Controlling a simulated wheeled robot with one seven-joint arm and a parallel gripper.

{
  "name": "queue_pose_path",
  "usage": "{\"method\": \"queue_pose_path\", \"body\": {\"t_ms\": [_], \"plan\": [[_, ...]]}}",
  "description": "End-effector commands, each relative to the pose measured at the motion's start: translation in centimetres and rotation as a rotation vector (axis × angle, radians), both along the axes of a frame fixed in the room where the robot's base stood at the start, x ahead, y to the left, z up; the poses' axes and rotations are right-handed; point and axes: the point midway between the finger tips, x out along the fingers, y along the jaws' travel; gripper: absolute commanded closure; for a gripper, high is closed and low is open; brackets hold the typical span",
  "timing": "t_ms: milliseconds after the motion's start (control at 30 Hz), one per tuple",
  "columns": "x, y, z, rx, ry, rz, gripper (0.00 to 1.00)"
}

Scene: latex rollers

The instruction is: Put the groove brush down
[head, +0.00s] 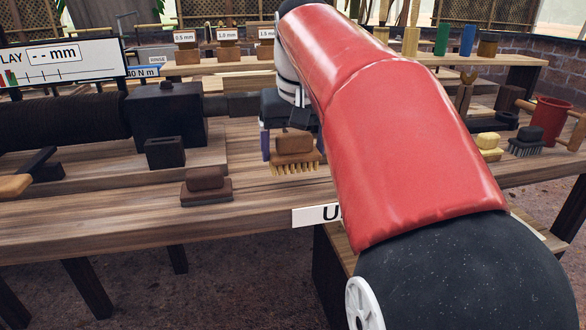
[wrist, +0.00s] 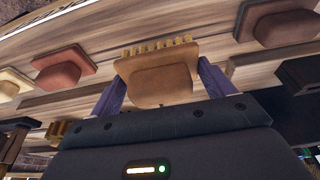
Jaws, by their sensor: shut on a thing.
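The groove brush (head: 294,146) is a brown block with a rounded back and a row of pale yellow bristles pointing down. My gripper (wrist: 158,84) is shut on it, with one purple finger on each side of the block. In the wrist view the brush (wrist: 155,78) sits between the fingers with its bristles towards the wooden table. In the head view it is over the front part of the table (head: 255,190), upright. I cannot tell whether the bristles touch the wood. My red arm hides the table to the right of it.
A brown block on a dark base (head: 206,187) lies to the left. A small dark box (head: 165,152) stands behind that. To the right are a yellow brush (head: 488,143), a black-bristled brush (head: 526,143) and a red cup (head: 550,115). Bare wood lies between the block and the groove brush.

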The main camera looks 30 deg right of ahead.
Motion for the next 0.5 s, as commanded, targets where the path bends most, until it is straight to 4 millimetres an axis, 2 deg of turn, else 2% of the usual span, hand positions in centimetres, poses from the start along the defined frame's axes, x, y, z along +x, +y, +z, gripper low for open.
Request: {"method": "queue_pose_path", "body": {"t_ms": [33,200,500], "plan": [[0.0,-0.1,-1.2,0.001,0.002,0.0,0.47],[-0.4,-0.1,-3.5,0.001,0.001,-0.001,0.47],[-0.5,-0.1,-3.5,0.0,0.0,-0.001,0.47]]}}
